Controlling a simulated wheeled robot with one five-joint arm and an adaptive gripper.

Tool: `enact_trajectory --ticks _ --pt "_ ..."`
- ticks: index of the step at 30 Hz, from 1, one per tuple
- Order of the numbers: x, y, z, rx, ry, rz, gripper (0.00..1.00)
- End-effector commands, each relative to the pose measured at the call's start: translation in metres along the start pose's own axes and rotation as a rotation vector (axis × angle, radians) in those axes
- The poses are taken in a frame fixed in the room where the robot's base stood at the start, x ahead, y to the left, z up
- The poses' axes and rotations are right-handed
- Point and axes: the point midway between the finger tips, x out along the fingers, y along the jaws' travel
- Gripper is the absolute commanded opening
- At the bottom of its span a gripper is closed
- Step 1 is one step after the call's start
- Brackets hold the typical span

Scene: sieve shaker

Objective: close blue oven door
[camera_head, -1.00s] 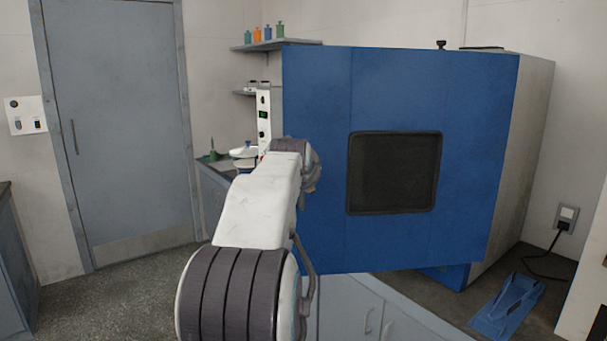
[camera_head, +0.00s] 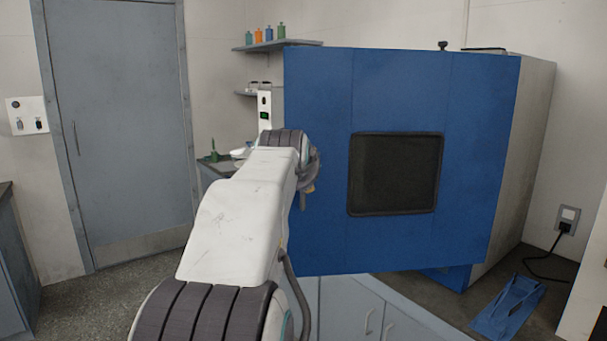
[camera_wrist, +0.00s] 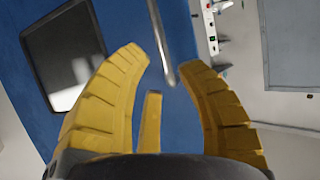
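The blue oven door (camera_head: 400,95) with its dark window (camera_head: 396,174) fills the middle of the head view. It appears ajar, with the blue lower front of the oven (camera_head: 450,276) showing behind its bottom edge. In the wrist view the blue door (camera_wrist: 195,120) lies beyond my gripper (camera_wrist: 167,60), with the dark window (camera_wrist: 62,55) at upper left. A grey metal bar handle (camera_wrist: 160,42) runs along the door's edge and shows between my yellow fingertips. The fingers are apart; contact with the handle cannot be told.
A counter with grey cabinets (camera_head: 350,308) stands below the oven. A blue item (camera_head: 507,306) lies on the dark surface at lower right, near a wall socket (camera_head: 567,220). Shelves with small bottles (camera_head: 265,34) hang behind. The floor (camera_head: 90,305) at left is clear.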

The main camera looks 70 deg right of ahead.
Motion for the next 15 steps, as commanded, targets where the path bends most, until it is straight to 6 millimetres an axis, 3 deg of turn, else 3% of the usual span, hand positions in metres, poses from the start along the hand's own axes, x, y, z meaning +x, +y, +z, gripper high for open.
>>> enact_trajectory --ticks 6,15 --pt "-0.033 0.000 0.001 0.000 0.000 0.000 0.33" --pt "-0.052 0.000 0.001 0.000 -0.002 -0.001 0.33"
